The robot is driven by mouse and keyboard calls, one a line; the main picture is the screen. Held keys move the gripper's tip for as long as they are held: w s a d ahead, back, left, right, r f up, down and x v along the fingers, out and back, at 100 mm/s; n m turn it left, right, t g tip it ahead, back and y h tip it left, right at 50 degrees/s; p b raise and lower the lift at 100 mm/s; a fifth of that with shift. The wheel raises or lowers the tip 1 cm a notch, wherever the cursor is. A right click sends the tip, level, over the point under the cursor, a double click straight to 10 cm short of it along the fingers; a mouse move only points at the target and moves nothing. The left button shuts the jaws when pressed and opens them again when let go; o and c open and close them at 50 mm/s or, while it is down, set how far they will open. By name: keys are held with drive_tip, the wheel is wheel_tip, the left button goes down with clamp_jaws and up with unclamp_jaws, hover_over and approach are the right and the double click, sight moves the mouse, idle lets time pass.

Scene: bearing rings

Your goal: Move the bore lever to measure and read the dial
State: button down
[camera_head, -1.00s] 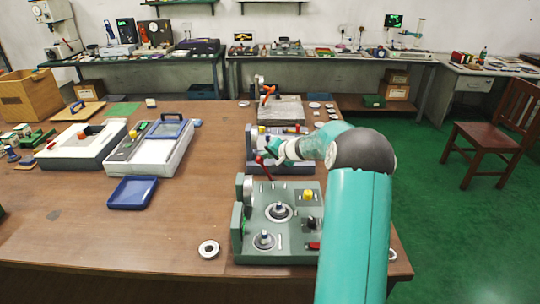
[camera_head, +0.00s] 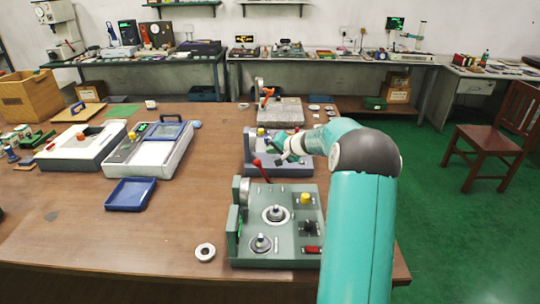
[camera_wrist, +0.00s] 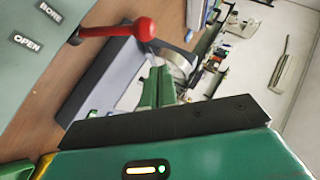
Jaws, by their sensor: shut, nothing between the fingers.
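The lever with a red ball knob (camera_head: 257,162) stands up from the back of the green gauge unit (camera_head: 285,250), its rod tilted left. The knob also shows large in the wrist view (camera_wrist: 145,29), near plates reading BORE and OPEN.
A grey-blue unit (camera_head: 262,165) stands behind the green one, and a grey stone block (camera_head: 283,114) behind that. A loose bearing ring (camera_head: 205,252) lies left of the green unit. A blue tray (camera_head: 131,193) lies further left, with clear table between.

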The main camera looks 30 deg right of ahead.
drive_tip(key=v, duration=1)
drive_tip(key=shift+a+r, duration=0.2)
drive_tip(key=shift+r, duration=0.1)
drive_tip(key=c, duration=2.1)
unclamp_jaws()
